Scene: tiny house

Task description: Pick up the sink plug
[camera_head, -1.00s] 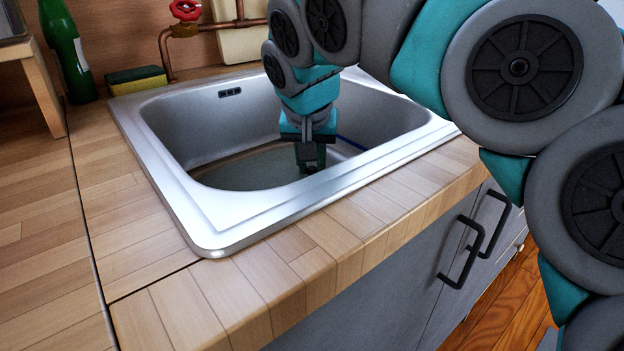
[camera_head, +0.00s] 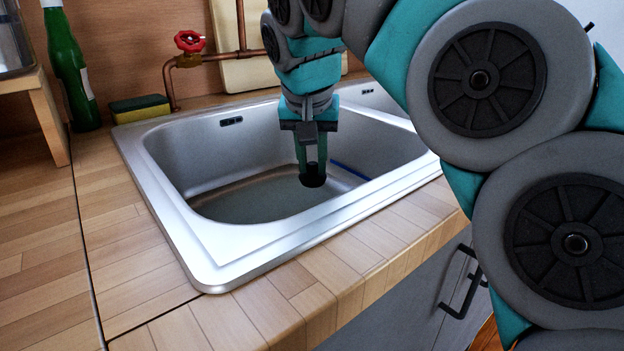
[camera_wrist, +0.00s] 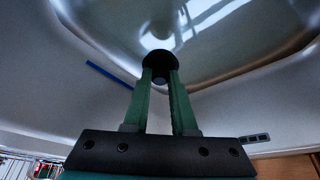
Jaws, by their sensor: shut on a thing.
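The sink plug (camera_head: 313,179) is a small dark round piece held between the fingertips of my gripper (camera_head: 312,165). It hangs inside the metal sink basin (camera_head: 200,165). In the wrist view the plug (camera_wrist: 160,63) sits at the tips of the two green fingers of my gripper (camera_wrist: 161,82), which are shut on its narrow part. Its wider dark disc faces away from my gripper. The exact gap between plug and basin floor is hard to tell.
A blue strip (camera_head: 350,171) lies in the basin, right of my gripper. A sponge (camera_head: 140,108), a green bottle (camera_head: 68,65) and a red-handled tap (camera_head: 189,42) stand behind the sink. The wooden counter (camera_head: 130,230) at front left is clear.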

